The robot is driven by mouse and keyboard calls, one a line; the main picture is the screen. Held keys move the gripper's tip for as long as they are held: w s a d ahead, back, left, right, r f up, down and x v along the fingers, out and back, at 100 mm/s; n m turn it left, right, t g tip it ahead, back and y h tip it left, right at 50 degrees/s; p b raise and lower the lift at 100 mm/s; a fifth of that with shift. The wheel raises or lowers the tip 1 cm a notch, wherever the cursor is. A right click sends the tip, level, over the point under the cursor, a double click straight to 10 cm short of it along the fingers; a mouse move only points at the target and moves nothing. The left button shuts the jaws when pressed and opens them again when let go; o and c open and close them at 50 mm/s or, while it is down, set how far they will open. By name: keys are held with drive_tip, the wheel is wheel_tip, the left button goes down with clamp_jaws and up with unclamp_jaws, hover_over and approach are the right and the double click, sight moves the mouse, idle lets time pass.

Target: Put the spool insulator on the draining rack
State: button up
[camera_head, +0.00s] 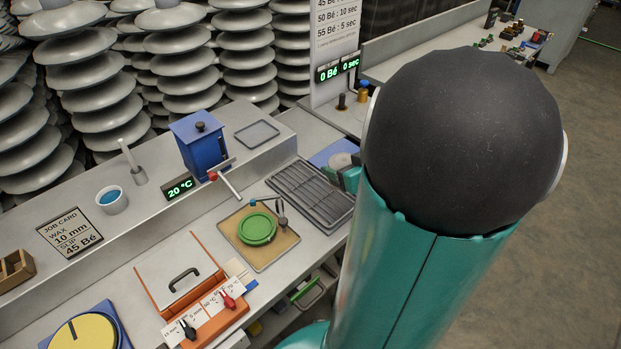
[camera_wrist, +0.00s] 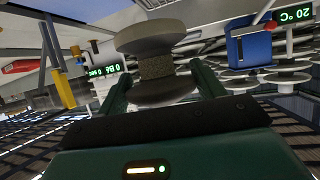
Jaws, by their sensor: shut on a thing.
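The spool insulator (camera_wrist: 156,66) is grey-brown with two wide flanges and a rough, narrower waist. My gripper (camera_wrist: 160,80) is shut on it, with a green finger on either side, in the wrist view. In the head view a small green part of my gripper (camera_head: 349,180) shows at the right end of the draining rack, and my arm hides most of it. The draining rack (camera_head: 311,194) is a dark slatted tray on the bench. I cannot tell whether the spool touches the rack. Dark slats also show low in the wrist view (camera_wrist: 25,150).
A tan tray (camera_head: 262,258) with a green round piece (camera_head: 257,228) lies left of the rack. A blue box with a crank (camera_head: 202,143) stands behind it. An orange-framed lidded unit (camera_head: 180,274) is at the front. Stacked grey insulators (camera_head: 185,55) line the back.

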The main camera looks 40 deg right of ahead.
drive_tip(key=x, duration=0.4)
drive_tip(key=a+f+x, duration=0.1)
drive_tip(key=x, duration=0.3)
drive_tip(key=s+f+x, duration=0.1)
drive_tip(key=x, duration=0.4)
drive_tip(key=shift+w+a+f, duration=0.1)
drive_tip(key=shift+a+f, duration=0.15)
drive_tip(key=shift+a, duration=0.15)
drive_tip(key=shift+w+f, duration=0.2)
drive_tip(key=shift+f, duration=1.55)
drive_tip(key=shift+f, duration=0.1)
drive_tip(key=o, duration=1.4)
drive_tip(key=shift+c, duration=0.2)
